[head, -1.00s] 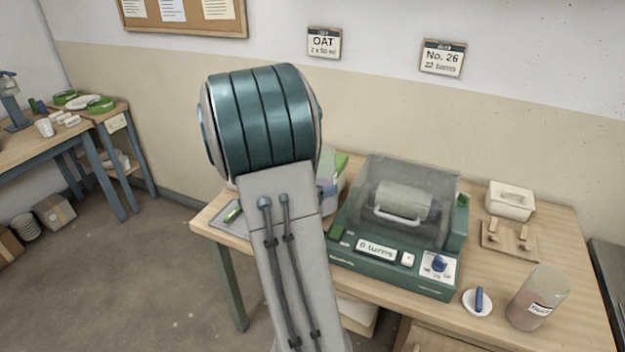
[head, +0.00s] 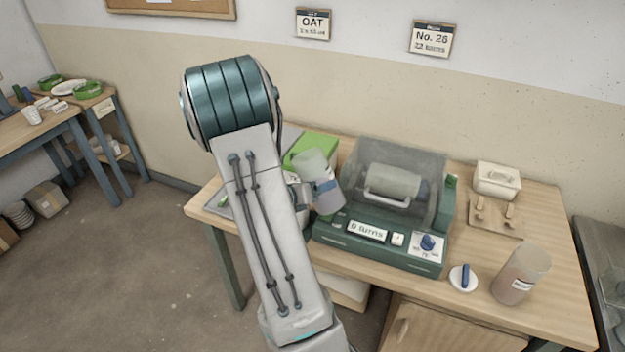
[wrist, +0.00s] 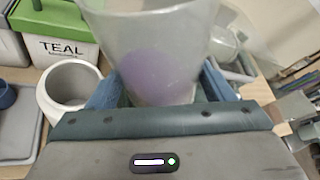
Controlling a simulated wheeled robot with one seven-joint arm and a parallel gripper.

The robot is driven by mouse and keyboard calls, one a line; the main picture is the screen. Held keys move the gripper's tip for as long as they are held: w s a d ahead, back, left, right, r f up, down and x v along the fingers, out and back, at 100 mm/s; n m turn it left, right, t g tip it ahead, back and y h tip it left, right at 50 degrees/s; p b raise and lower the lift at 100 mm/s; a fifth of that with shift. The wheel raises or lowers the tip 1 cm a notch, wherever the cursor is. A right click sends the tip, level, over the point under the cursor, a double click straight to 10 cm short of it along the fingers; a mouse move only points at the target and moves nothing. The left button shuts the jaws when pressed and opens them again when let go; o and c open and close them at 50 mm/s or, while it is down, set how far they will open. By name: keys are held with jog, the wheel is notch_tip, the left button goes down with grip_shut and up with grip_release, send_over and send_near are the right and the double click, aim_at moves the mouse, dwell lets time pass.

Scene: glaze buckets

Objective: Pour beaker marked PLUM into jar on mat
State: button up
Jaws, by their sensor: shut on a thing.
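My gripper (wrist: 158,88) is shut on a clear beaker (wrist: 145,40) with purple contents. In the head view the held beaker (head: 328,198) looks tilted, in front of the green-lidded bucket and beside the green machine. No readable PLUM mark shows on it. A white open jar (wrist: 72,85) stands left of my gripper in the wrist view, close to the left finger and apart from the beaker. Its inside looks pale and empty. The jar is mostly hidden behind my arm in the head view. I cannot make out a mat under it.
The green machine (head: 380,245) with a clear hood stands right of the beaker. A TEAL bucket (wrist: 62,40) is behind the jar. A grey tray (wrist: 22,145) lies left.

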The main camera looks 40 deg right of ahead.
aim_at(320, 196)
jog(key=shift+s+f, duration=0.15)
jog(key=shift+f, duration=0.3)
jog(key=shift+s+f+n+g+p, duration=0.15)
jog(key=shift+n+g+p, duration=0.15)
jog(key=shift+n, duration=0.2)
jog(key=shift+s+d+f+n+g+h+p, duration=0.1)
jog(key=shift+s+f+n+g+h+p, duration=0.15)
jog(key=shift+f+n, duration=0.25)
jog(key=shift+s+d+f+n+g+h+p, duration=0.1)
jog(key=shift+f+n+g+h, duration=0.15)
jog(key=shift+f+n, duration=0.2)
jog(key=shift+r+n+p, duration=0.25)
jog(key=shift+p, duration=0.3)
jog(key=shift+r+n+g+h+p, duration=0.15)
jog(key=shift+n+g+h+p, duration=0.2)
jog(key=shift+n+p, duration=0.3)
jog(key=shift+s+f, duration=0.15)
jog(key=shift+f, duration=0.05)
